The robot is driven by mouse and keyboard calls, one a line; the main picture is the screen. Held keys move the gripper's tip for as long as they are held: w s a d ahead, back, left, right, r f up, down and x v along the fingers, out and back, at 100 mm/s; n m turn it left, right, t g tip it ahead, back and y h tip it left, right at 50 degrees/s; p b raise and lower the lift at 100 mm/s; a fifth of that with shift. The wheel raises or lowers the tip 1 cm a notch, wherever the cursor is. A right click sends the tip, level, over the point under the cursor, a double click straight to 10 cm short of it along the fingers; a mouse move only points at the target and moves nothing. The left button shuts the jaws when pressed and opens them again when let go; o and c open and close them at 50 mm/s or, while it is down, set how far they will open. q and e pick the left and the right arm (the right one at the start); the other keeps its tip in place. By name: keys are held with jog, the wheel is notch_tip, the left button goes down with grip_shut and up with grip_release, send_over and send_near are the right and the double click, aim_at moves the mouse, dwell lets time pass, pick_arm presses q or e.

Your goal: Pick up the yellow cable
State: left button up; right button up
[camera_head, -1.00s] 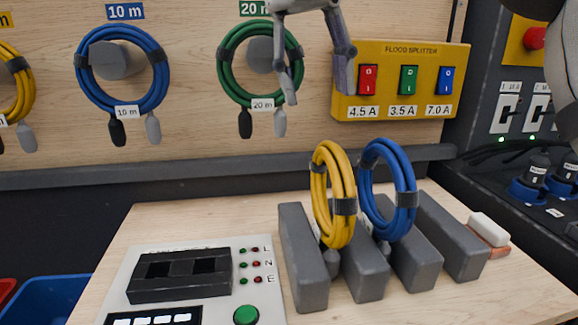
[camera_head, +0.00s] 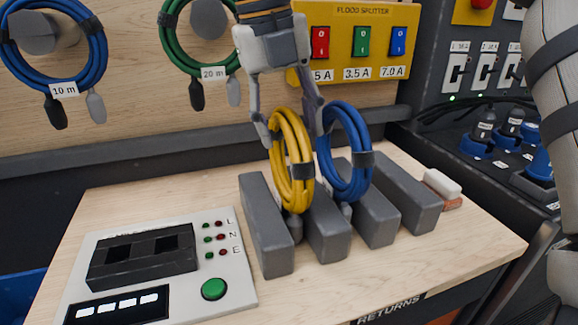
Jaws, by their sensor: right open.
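The yellow cable (camera_head: 292,172) is a coiled bundle with a dark strap. It stands upright between grey blocks on the wooden bench. A blue cable coil (camera_head: 346,150) stands close beside it on the right, in the neighbouring slot. My right gripper (camera_head: 291,136) points down over the top of the yellow coil. Its fingers are open, one on the left side of the coil's top and one on the right, between the yellow and blue coils. Whether the fingers touch the coil I cannot tell. My left gripper is not in view.
Grey divider blocks (camera_head: 265,232) flank the coils. A test panel with a green button (camera_head: 214,289) lies to the left. A yellow splitter box (camera_head: 365,22) and hanging blue (camera_head: 98,45) and green coils are on the wall behind. A white-and-pink block (camera_head: 442,184) lies at the right.

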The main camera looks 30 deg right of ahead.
grip_shut()
jog(key=shift+r, duration=0.1)
